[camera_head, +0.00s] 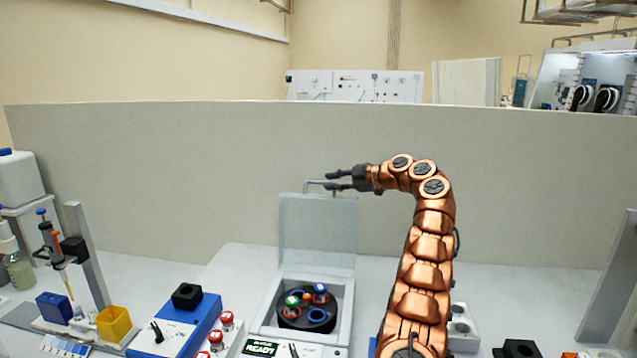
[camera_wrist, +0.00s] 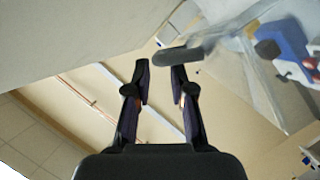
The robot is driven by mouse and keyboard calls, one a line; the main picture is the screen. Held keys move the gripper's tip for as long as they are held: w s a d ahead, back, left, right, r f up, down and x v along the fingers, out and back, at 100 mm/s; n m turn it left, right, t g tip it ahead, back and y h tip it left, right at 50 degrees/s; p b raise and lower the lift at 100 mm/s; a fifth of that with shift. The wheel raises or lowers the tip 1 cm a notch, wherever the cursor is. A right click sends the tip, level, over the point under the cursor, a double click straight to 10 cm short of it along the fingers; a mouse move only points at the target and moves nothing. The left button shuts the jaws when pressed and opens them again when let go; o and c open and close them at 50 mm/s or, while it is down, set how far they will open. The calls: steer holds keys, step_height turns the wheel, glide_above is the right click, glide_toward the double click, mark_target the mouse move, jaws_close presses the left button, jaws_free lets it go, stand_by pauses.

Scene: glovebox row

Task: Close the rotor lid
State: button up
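The rotor lid (camera_head: 318,232) is a clear panel standing upright at the back of the centrifuge (camera_head: 262,318), so it is open. A thin grey handle (camera_head: 308,186) sticks up from its top edge; in the wrist view the handle (camera_wrist: 178,55) is a dark rounded bar by the fingertips. My gripper (camera_head: 338,181) is at the lid's top, fingers pointing left, close to the handle. In the wrist view its fingers (camera_wrist: 160,80) are apart with nothing clearly between them. Contact with the handle cannot be told. The rotor (camera_head: 306,321) below holds coloured tubes.
A pipette stand (camera_head: 82,250) and a yellow box (camera_head: 114,323) are farther left. A grey partition (camera_head: 150,180) rises behind the bench. A white rack (camera_head: 461,325) lies right of my arm.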

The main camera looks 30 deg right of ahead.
mark_target(319, 183)
steer(key=p+x, duration=0.1)
steer(key=x, duration=0.4)
steer(key=shift+w+a+p, duration=0.1)
steer(key=shift+p, duration=0.25)
jaws_close()
